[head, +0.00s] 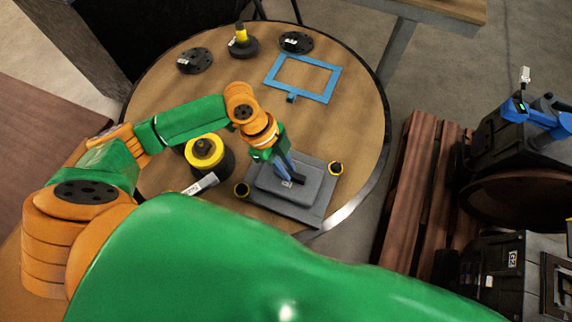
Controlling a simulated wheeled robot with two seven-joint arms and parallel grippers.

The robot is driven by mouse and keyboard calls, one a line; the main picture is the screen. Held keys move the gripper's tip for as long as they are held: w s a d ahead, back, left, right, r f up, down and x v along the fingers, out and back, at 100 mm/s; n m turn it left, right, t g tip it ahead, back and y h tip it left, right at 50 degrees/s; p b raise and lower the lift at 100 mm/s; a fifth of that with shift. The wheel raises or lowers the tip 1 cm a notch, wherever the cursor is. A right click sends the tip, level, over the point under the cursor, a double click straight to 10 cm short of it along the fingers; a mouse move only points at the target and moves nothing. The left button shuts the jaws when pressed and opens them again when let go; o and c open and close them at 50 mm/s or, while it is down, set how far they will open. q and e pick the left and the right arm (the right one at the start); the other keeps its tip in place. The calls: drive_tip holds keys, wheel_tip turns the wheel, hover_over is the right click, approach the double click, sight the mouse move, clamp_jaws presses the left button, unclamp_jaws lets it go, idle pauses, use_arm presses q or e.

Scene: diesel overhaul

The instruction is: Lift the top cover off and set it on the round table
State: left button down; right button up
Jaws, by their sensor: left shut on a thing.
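The top cover (315,198) is a grey flat plate with a raised middle block, over the front right part of the round table (352,125). My left gripper (287,174) reaches down onto the middle of the cover and is shut on it. The fingers hide the part they grip. The cover lies on the tabletop or very close above it; I cannot tell which. Its near right corner is close to the table's rim. My right gripper is not in view.
A blue frame (333,84), two dark discs (195,60) (296,42) and a yellow-topped part (242,42) lie at the back of the table. A yellow-ringed black part (204,152) stands left of the cover. Dark engine machinery (505,150) and a wooden pallet (408,180) are at the right.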

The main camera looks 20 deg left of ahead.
use_arm(q)
drive_tip(key=c, duration=0.7)
unclamp_jaws()
drive_tip(key=shift+r, duration=0.1)
